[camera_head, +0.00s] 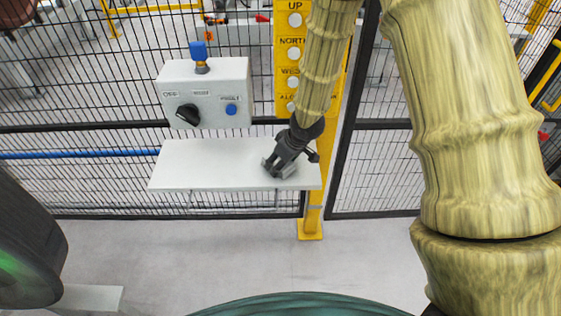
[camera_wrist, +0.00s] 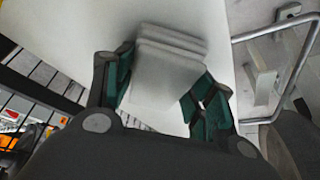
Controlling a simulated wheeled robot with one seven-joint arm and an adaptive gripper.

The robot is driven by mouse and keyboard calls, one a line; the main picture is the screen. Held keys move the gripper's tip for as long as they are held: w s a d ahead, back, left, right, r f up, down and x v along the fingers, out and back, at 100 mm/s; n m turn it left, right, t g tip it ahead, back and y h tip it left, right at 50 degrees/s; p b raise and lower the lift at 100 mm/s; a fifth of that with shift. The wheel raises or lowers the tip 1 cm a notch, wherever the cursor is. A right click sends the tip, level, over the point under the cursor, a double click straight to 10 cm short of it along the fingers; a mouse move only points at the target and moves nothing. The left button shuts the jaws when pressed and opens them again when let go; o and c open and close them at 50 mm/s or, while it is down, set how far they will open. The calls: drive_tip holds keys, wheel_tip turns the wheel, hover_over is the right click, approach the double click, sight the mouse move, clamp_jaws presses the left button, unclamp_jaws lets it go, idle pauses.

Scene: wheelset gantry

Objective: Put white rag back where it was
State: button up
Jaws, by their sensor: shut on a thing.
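The white rag (camera_wrist: 165,75) is a folded, light grey-white block between my gripper's two fingers in the wrist view. My gripper (camera_head: 277,168) is shut on it and points down at the right end of a white shelf (camera_head: 205,168). The shelf also shows behind the rag in the wrist view (camera_wrist: 150,15). In the head view the rag is a small grey patch at the fingertips, mostly hidden by the fingers. I cannot tell whether the rag touches the shelf.
A yellow post (camera_head: 312,215) with labelled buttons rises at the shelf's right end. Black mesh fence (camera_head: 100,100) runs behind. The shelf's left and middle are clear.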

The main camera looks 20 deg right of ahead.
drive_tip(key=shift+s+f, duration=0.2)
drive_tip(key=shift+f, duration=0.2)
drive_tip(key=o, duration=0.9)
drive_tip(key=shift+o, duration=0.8)
drive_tip(key=shift+w+f, duration=0.15)
drive_tip(key=shift+f, duration=0.05)
drive_tip(key=shift+r, duration=0.15)
drive_tip(key=shift+r, duration=0.15)
drive_tip(key=shift+r, duration=0.6)
drive_tip(key=v, duration=1.1)
drive_tip(key=shift+r+p, duration=0.3)
drive_tip(key=shift+p, duration=0.05)
drive_tip(key=shift+d, duration=0.15)
